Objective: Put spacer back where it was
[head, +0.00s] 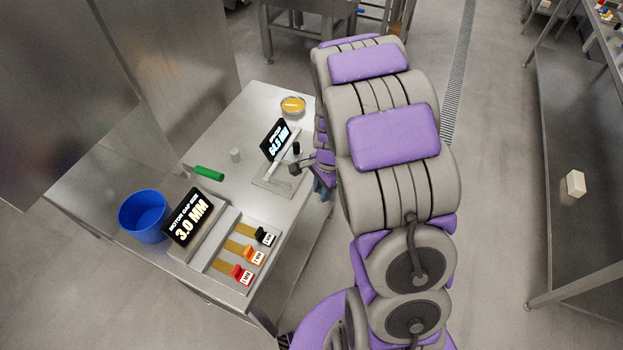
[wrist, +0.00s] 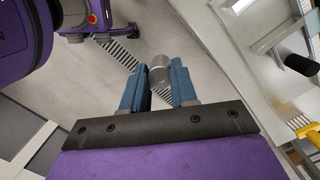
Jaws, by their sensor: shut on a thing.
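My gripper (wrist: 160,82) has blue fingers, shut on a small grey cylinder (wrist: 160,70) at the fingertips. I cannot tell for sure that this cylinder is the spacer. In the head view my gripper (head: 322,187) is mostly hidden behind my arm, at the table's right edge beside a measuring device with a lit screen (head: 277,140). A red block (head: 240,273) marked 1 MM, an orange block (head: 253,256) and a black block (head: 265,237) sit on a tray (head: 220,265) with brass-coloured strips, beside a screen reading 3.0 MM (head: 188,219).
Bare table lies around that cylinder. A second steel table (head: 560,235) stands far right.

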